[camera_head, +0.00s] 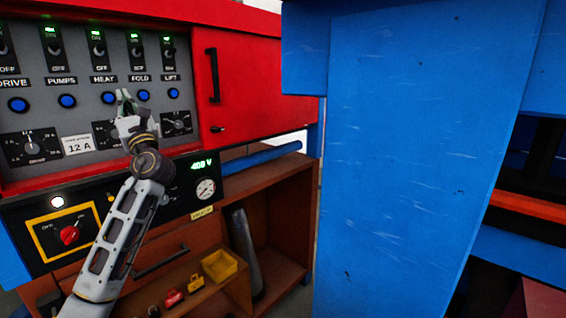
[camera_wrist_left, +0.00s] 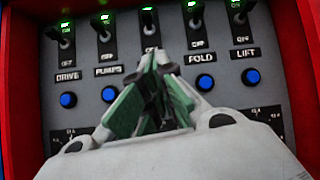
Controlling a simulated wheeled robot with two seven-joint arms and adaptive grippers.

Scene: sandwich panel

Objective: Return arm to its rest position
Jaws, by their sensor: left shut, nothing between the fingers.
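My left gripper (camera_head: 124,100) is raised in front of the grey control panel (camera_head: 80,112), just below the HEAT label. Its green-padded fingers are shut with nothing between them; they also show in the left wrist view (camera_wrist_left: 158,85). A row of toggle switches (camera_head: 99,50) runs along the panel top with green lights lit, labelled DRIVE, PUMPS, HEAT, FOLD and LIFT. Blue buttons (camera_head: 67,101) sit beneath the labels. Whether the fingers touch the panel, I cannot tell. My right gripper is not in view.
A red cabinet door with a black handle (camera_head: 213,75) is right of the panel. A red rotary switch (camera_head: 70,235) on a yellow plate is below. A large blue column (camera_head: 415,160) fills the right side. A shelf with a yellow bin (camera_head: 220,265) is low down.

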